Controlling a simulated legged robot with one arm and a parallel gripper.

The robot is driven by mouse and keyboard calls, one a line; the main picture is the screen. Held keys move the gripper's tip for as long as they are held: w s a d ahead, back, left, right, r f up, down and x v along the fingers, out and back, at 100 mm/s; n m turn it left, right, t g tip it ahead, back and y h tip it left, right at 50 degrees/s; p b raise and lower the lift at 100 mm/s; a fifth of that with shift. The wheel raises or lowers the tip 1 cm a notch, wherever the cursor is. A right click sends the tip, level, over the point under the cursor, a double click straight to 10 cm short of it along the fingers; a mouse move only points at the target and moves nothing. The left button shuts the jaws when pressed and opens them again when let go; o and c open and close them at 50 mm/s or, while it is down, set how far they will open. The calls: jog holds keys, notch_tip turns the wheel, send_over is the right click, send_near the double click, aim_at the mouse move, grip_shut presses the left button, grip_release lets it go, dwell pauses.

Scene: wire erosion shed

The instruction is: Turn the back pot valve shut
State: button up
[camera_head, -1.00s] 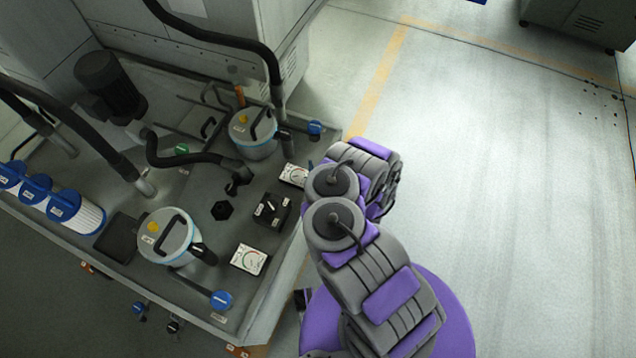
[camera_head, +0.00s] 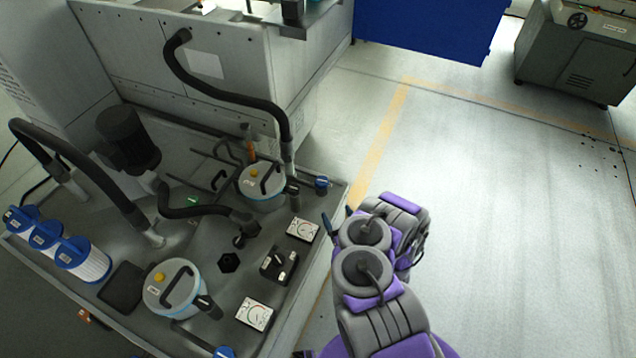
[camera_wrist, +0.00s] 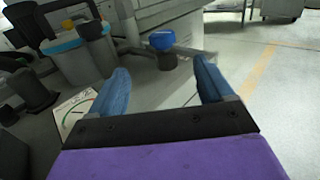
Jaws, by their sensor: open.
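The back pot (camera_head: 262,187) is a pale canister with a blue rim, a black handle and a yellow knob. The blue knob of its valve (camera_head: 321,183) is to its right, near the bench edge. In the wrist view the valve (camera_wrist: 162,40) stands on a dark stem, beyond my fingertips and roughly centred between them. My gripper (camera_wrist: 161,72) is open and empty, with two blue fingers spread apart. In the head view my gripper (camera_head: 338,216) is just in front of the valve, partly hidden by my arm. I see no contact with the knob.
The front pot (camera_head: 174,289) has its own blue valve (camera_head: 224,352) at the picture's bottom edge. White gauges (camera_head: 303,229) and a black switch box (camera_head: 279,264) line the bench edge. A black hose (camera_head: 190,212) runs behind. The floor at right (camera_head: 500,220) is clear.

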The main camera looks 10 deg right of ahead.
aim_at(320, 177)
jog(key=w+a+b, duration=0.1)
jog(key=w, duration=0.4)
jog(key=w+a+n+y+b, duration=0.1)
jog(key=w+b, duration=0.1)
jog(key=w, duration=0.4)
jog(key=w+a+y+b, duration=0.1)
jog(key=w, duration=0.5)
jog(key=shift+w+a+n+g+b, duration=0.2)
jog(key=shift+n+g+b, duration=0.1)
jog(key=shift+g, duration=0.1)
jog(key=c, duration=1)
jog(key=shift+o, duration=0.2)
jog(key=shift+d+m+t+h, duration=0.1)
jog(key=shift+m+t+h, duration=0.2)
jog(key=shift+m+h, duration=0.6)
